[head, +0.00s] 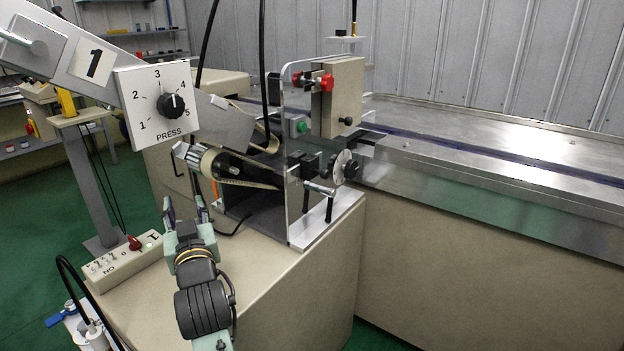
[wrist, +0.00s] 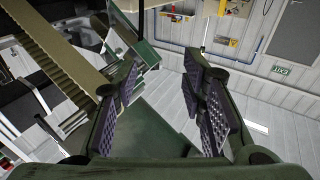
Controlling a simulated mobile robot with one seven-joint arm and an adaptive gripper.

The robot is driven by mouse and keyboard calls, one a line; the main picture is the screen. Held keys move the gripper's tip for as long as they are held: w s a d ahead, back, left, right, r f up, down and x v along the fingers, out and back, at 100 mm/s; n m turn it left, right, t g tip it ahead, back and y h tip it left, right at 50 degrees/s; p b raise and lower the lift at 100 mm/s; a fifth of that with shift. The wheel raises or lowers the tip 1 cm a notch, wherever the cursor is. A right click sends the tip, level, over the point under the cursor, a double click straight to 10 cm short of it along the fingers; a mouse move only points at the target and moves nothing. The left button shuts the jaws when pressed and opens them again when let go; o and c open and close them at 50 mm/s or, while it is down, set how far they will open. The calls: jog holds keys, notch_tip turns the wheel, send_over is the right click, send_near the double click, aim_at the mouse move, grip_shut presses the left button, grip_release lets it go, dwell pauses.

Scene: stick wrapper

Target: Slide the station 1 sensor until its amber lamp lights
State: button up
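I cannot make out for sure which part is the station 1 sensor, and I see no clearly lit amber lamp. A small yellow upright piece (head: 67,103) stands on a post at the left, beyond the beam. My gripper (head: 187,212) is over the beige cabinet, below the dial panel and left of the roller mechanism. In the wrist view its two padded fingers (wrist: 164,108) are apart with nothing between them.
The beige cabinet (head: 275,290) carries a belt and roller (head: 225,166) and a clear upright plate (head: 300,215) with knobs and a handwheel. A switch box (head: 125,262) sits at its left edge. A steel conveyor table (head: 510,165) runs right. Black cables hang near the beam.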

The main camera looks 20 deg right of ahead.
jog(key=d+f+g+h, duration=0.1)
jog(key=d+f+h, duration=0.25)
jog(key=d, duration=0.55)
jog(key=n+h, duration=0.1)
jog(key=n, duration=1.4)
send_near(326, 176)
jog(key=w+p, duration=0.1)
jog(key=w, duration=0.2)
jog(key=w+p, duration=0.1)
jog(key=w, duration=0.2)
jog(key=w+p, duration=0.1)
jog(key=w, duration=0.2)
jog(key=shift+w+d+p, duration=0.2)
jog(key=shift+d+p, duration=0.1)
jog(key=shift+d, duration=0.1)
jog(key=shift+c, duration=0.3)
grip_shut()
